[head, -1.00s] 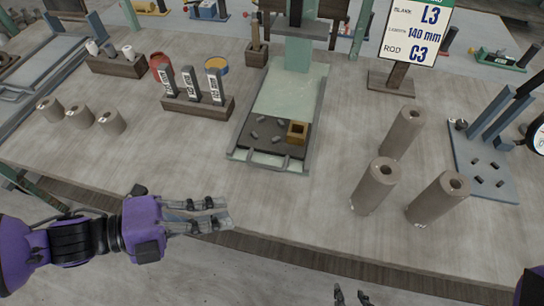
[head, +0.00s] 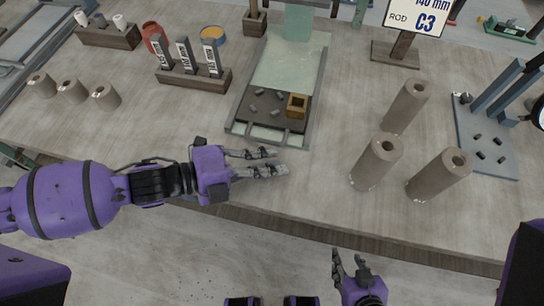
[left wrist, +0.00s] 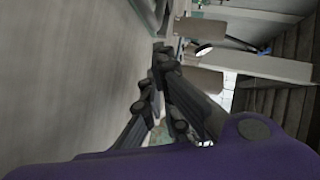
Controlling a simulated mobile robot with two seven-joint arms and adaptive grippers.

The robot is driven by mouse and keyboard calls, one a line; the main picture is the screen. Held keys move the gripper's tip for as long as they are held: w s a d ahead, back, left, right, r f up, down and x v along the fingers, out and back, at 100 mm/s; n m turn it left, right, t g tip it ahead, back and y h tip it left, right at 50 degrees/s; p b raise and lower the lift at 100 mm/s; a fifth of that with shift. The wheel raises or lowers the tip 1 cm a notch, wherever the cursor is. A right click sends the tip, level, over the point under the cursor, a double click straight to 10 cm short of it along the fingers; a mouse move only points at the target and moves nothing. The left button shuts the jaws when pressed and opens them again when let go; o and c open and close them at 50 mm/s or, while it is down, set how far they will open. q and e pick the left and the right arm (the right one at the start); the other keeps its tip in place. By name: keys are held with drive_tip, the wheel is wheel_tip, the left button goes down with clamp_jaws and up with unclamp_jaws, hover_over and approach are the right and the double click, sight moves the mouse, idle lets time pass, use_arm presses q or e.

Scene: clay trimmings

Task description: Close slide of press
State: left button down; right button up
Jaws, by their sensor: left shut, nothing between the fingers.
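The press (head: 238,103) stands on the bench in the head view, a long grey frame with a pale green plate (head: 290,62) towards the back. I cannot tell which part is the slide. My left gripper (head: 281,161) is shut and empty, just in front of the press's near edge, apart from it. Its fingers also show together in the left wrist view (left wrist: 160,62). My right gripper (head: 348,256) is low, in front of the bench; its finger opening is unclear.
Several brown cylinders (head: 376,162) stand right of the press. A blue-grey stand (head: 486,140) is at the far right. A labelled rack (head: 193,77) stands at left, with short cylinders (head: 72,91) beyond it. Bare bench lies around my left gripper.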

sight(298, 126)
use_arm(q)
drive_tip(key=shift+w+d+f, duration=0.2)
drive_tip(key=shift+w+f, duration=0.05)
drive_tip(key=shift+w, duration=0.35)
use_arm(e)
drive_tip(key=shift+s+f, duration=0.1)
drive_tip(key=shift+s, duration=0.1)
use_arm(q)
drive_tip(key=shift+w, duration=0.25)
drive_tip(key=w, duration=0.2)
drive_tip(key=w+d, duration=0.1)
drive_tip(key=w, duration=0.1)
drive_tip(key=w+d, duration=0.1)
drive_tip(key=w, duration=0.2)
drive_tip(key=shift+w+b, duration=0.1)
drive_tip(key=shift+b, duration=0.25)
drive_tip(key=shift+w+d, duration=0.15)
drive_tip(key=shift+w, duration=0.15)
use_arm(e)
drive_tip(key=shift+s+f, duration=0.15)
drive_tip(key=shift+f, duration=0.25)
use_arm(q)
drive_tip(key=shift+r, duration=0.1)
